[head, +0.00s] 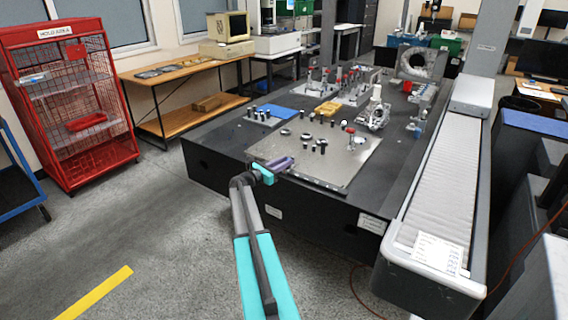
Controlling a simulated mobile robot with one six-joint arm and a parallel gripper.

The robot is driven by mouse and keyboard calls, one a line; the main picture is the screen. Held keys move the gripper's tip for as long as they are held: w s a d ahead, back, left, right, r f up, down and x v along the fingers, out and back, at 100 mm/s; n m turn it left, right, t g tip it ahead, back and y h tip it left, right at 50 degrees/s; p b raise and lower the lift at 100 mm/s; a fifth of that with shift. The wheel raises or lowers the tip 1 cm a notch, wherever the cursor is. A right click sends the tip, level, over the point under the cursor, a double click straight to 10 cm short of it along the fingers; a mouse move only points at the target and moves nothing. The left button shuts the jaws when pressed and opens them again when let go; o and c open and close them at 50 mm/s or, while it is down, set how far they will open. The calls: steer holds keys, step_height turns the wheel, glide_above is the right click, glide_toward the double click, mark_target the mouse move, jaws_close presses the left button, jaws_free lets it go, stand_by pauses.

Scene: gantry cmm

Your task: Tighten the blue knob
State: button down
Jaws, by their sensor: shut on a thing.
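My gripper (290,160) reaches in from the bottom over the near left edge of the metal plate (310,178). Its purple fingers lie low and close together, pointing right, just above or at the plate surface. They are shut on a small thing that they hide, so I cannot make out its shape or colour. No blue knob shows clearly elsewhere on the plate. Several dark knobs stand behind the fingers, and a red-topped knob (350,130) stands to their right.
The plate lies on a large black table (215,152). A blue mat (277,112) and several fixtures stand further back. A long ribbed cover (447,180) runs along the right side. A red cage (72,100) stands at left.

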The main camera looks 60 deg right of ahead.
steer(key=c, duration=1.6)
jaws_free()
steer(key=shift+o, duration=0.2)
steer(key=shift+a, duration=0.2)
steer(key=b+v, duration=0.1)
steer(key=v, duration=1.2)
steer(key=shift+w+a, duration=0.15)
steer(key=shift+a, duration=0.1)
